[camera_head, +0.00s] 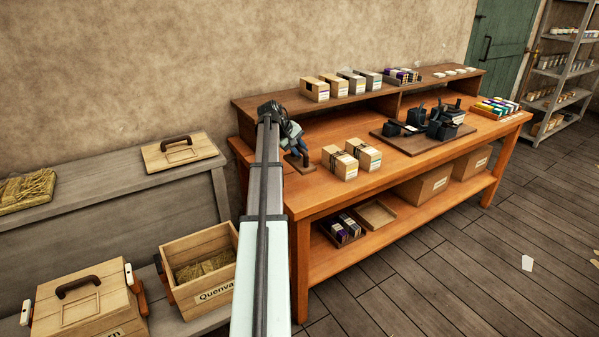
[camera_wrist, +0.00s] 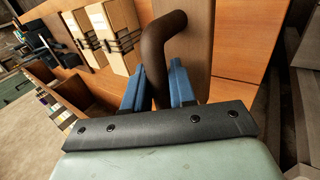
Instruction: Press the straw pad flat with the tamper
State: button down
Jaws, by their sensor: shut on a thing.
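My gripper (camera_head: 295,148) is over the left end of the orange wooden workbench. Its two blue fingers (camera_wrist: 158,88) are shut on the dark brown bent handle of the tamper (camera_wrist: 170,28). The tamper's small wooden base (camera_head: 301,166) shows below the fingers at the bench top; I cannot tell whether it rests on it. The straw pad (camera_head: 28,188) lies on the grey bench at the far left and is cut by the picture's edge. More straw (camera_head: 203,267) lies inside an open labelled wooden crate (camera_head: 181,295) on the lower shelf.
A wooden lid with a handle (camera_head: 180,152) lies on the grey bench (camera_head: 105,188). A closed crate (camera_head: 86,305) stands beside the open one. Two tied boxes (camera_head: 352,158) are right of the tamper. Black machinery (camera_head: 430,122) stands farther right. The grey bench is bare between pad and lid.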

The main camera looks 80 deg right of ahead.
dwell(0.4)
jog(key=shift+f, duration=4.75)
jog(key=shift+f, duration=0.2)
jog(key=c, duration=0.9)
grip_release()
jog(key=shift+r, duration=0.1)
